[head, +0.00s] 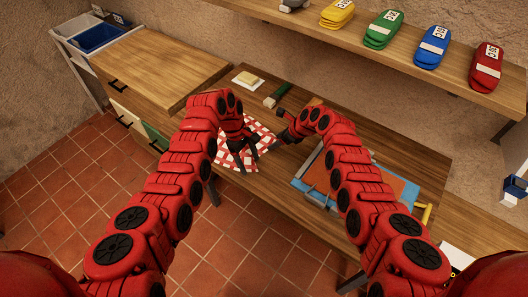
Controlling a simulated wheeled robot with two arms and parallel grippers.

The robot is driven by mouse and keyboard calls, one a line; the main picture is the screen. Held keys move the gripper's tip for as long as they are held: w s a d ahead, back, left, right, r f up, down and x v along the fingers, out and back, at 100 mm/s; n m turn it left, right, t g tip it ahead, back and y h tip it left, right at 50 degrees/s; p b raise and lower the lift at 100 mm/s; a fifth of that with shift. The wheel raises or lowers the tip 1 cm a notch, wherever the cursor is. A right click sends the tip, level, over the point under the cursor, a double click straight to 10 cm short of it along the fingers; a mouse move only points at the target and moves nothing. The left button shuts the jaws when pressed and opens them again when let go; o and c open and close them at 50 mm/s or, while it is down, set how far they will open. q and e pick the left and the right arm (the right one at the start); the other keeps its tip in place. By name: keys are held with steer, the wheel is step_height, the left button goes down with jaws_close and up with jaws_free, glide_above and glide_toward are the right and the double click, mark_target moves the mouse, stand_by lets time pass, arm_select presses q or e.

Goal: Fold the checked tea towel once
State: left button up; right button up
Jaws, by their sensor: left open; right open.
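The checked tea towel (227,158) is red and white and lies on the wooden workbench near its front edge. My arms and grippers hide parts of it, so I cannot tell its full outline. My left gripper (248,164) is open and points down over the towel's front part. I cannot tell whether its fingers touch the cloth. My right gripper (277,129) is open, just behind and to the right of the left one, by the towel's right side. No cloth is visibly held by either gripper.
Behind the towel lie a pale yellow block (248,78) and a green-and-wood item (278,95). A blue and orange flat item (398,190) lies on the right, partly behind my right arm. A shelf (420,75) with coloured packs overhangs the back. A wooden cabinet (160,65) stands left.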

arm_select(q)
steer(key=c, duration=0.6)
arm_select(e)
steer(key=shift+s+a+f, duration=0.2)
steer(key=shift+s+a, duration=0.15)
steer(key=shift+s, duration=0.2)
steer(key=shift+s+a+f, duration=0.15)
steer(key=shift+s+a, duration=0.15)
steer(key=shift+s, duration=0.2)
steer(key=c, duration=0.6)
arm_select(q)
steer(key=shift+w+f, duration=0.1)
steer(key=c, duration=0.4)
arm_select(e)
steer(key=shift+s+a+r, duration=0.15)
steer(key=shift+a+r, duration=0.05)
steer(key=shift+r, duration=0.05)
steer(key=c, duration=0.4)
arm_select(q)
steer(key=shift+a, duration=0.1)
jaws_close()
arm_select(e)
steer(key=shift+r, duration=0.15)
jaws_close()
steer(key=shift+r, duration=0.1)
